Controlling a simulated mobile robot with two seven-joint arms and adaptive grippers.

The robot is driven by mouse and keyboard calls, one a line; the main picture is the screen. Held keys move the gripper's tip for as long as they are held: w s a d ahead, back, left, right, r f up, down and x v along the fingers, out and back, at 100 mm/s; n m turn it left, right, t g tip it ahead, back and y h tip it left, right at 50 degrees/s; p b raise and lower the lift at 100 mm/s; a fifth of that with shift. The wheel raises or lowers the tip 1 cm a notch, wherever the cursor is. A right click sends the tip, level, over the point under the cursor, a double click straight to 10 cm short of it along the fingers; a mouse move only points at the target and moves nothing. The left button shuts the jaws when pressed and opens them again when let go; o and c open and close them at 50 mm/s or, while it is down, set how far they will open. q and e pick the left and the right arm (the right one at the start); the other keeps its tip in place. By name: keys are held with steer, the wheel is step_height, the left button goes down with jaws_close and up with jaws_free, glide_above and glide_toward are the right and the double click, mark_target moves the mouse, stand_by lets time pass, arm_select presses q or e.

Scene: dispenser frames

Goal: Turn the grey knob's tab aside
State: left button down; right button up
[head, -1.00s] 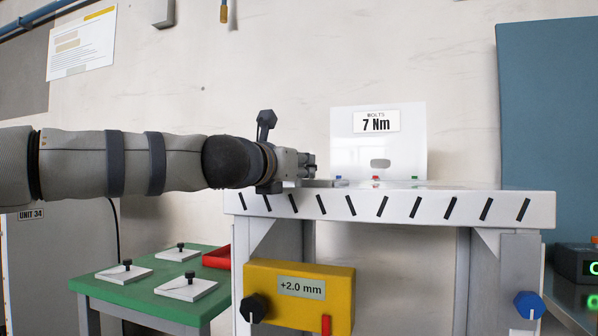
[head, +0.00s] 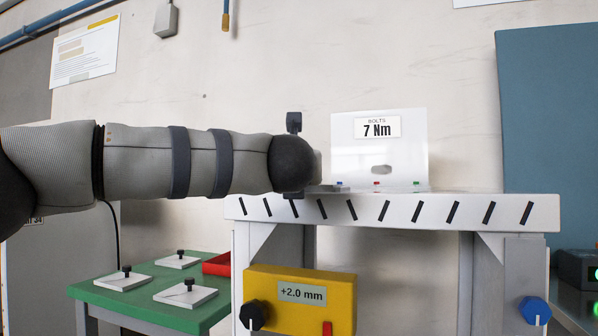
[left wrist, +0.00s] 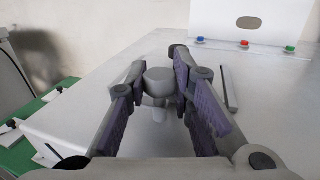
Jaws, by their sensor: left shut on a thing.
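In the left wrist view a grey round knob (left wrist: 159,78) with a narrower stem below it stands over the pale table top. My left gripper (left wrist: 160,70) is shut on the knob, one finger on each side. Which way its tab points I cannot tell. In the head view my left arm reaches in from the left at table height, and its wrist hides the fingers and the knob. My right gripper is in neither view.
A thin grey bar (left wrist: 230,87) lies right of the fingers. A white "BOLTS 7 Nm" panel (head: 345,155) stands behind, with blue, red and green pieces at its foot. A yellow "+2.0 mm" box (head: 343,300) hangs below the striped table edge (head: 450,212). A green table (head: 150,308) stands lower left.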

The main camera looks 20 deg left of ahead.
arm_select(q)
steer(key=c, duration=1.4)
jaws_free()
steer(key=v, duration=1.2)
